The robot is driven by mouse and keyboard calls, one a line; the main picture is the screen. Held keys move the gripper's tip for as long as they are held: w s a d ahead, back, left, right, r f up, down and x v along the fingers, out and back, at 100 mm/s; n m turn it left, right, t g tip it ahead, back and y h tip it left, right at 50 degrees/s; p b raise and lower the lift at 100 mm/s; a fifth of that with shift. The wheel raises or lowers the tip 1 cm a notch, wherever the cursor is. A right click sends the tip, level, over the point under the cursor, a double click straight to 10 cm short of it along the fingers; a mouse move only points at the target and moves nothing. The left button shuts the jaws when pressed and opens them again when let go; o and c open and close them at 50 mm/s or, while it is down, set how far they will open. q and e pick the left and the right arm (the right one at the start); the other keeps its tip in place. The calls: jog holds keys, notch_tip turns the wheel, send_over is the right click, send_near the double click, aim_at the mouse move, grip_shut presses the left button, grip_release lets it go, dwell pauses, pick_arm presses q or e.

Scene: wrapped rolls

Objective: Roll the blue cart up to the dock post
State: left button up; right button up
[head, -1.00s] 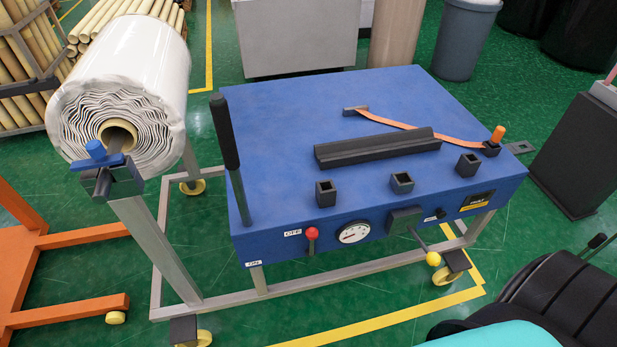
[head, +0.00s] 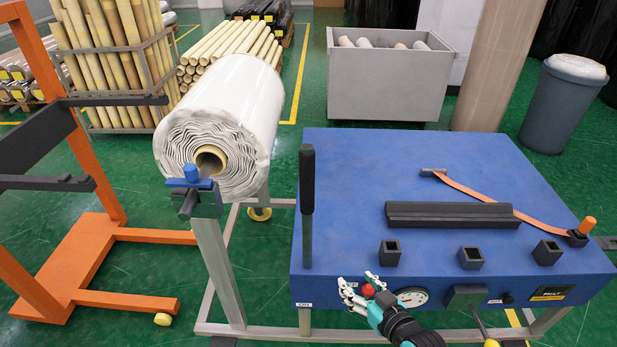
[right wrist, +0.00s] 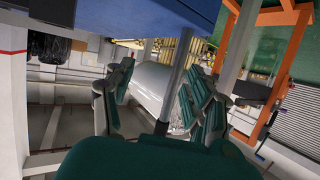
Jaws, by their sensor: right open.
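The blue cart (head: 480,165) has a blue top on a grey frame. A black upright handle (head: 307,205) rises at its left front corner. A white wrapped roll (head: 245,100) sits on a grey stand at the cart's left. My right gripper (head: 358,284) is open in front of the panel, by the red knob (head: 367,290) and right of the handle. In the right wrist view, which looks upside down, the dark handle (right wrist: 180,70) shows between the spread fingers, apparently beyond them. I cannot tell which thing is the dock post. My left gripper is out of view.
An orange frame (head: 75,255) stands at the left. A grey bin (head: 385,85) with rolls, a brown column (head: 500,65) and a grey barrel (head: 562,105) stand behind the cart. Green floor is clear between the orange frame and the roll stand.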

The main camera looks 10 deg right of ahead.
aim_at(311, 187)
jog(key=s+a+r+n+t+y, duration=0.1)
jog(key=a+r+n+t+y, duration=0.15)
jog(key=r, duration=1.85)
jog(key=shift+m+t, duration=0.45)
jog(key=p+x, duration=0.1)
jog(key=x, duration=0.4)
jog(key=p+x, duration=0.1)
jog(key=x, duration=0.5)
jog(key=a+p+x, duration=0.1)
jog(key=x, duration=0.5)
jog(key=shift+s+f, duration=0.1)
jog(key=shift+f, duration=0.15)
jog(key=shift+c, duration=0.4)
grip_shut()
